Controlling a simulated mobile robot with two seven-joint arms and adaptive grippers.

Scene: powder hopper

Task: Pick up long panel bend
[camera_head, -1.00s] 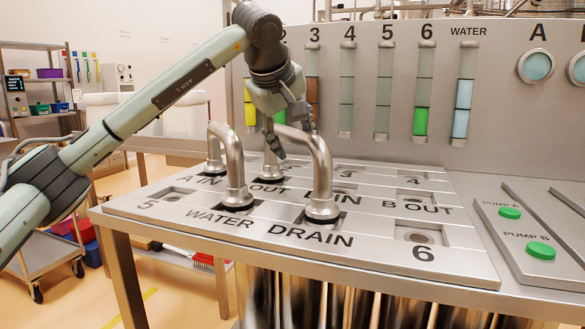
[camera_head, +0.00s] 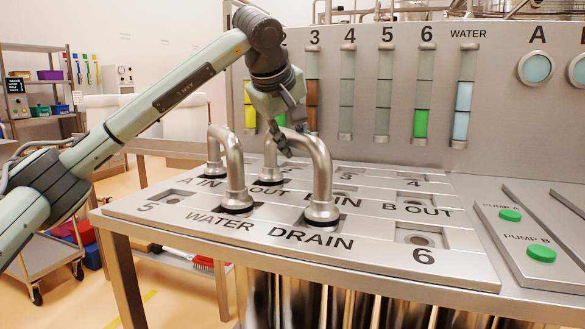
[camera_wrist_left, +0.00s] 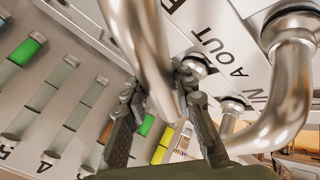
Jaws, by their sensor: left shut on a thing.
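The long panel bend (camera_head: 322,180) is a shiny steel U-shaped pipe on the panel, with one foot at DRAIN and the other near A OUT. My left gripper (camera_head: 287,138) is shut on its upper part, on the far arm side. In the left wrist view, the bend (camera_wrist_left: 141,42) passes between the fingers of my left gripper (camera_wrist_left: 160,88). Both feet appear to rest on the panel; I see no clear gap beneath them. The fingers and pipe partly hide the grip. My right gripper is not in view.
A shorter steel bend (camera_head: 233,160) stands close on the left, between A IN and WATER. The steel panel (camera_head: 170,215) has several square ports. Pump buttons (camera_head: 541,254) are at the right, and level tubes (camera_head: 384,95) line the wall behind.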

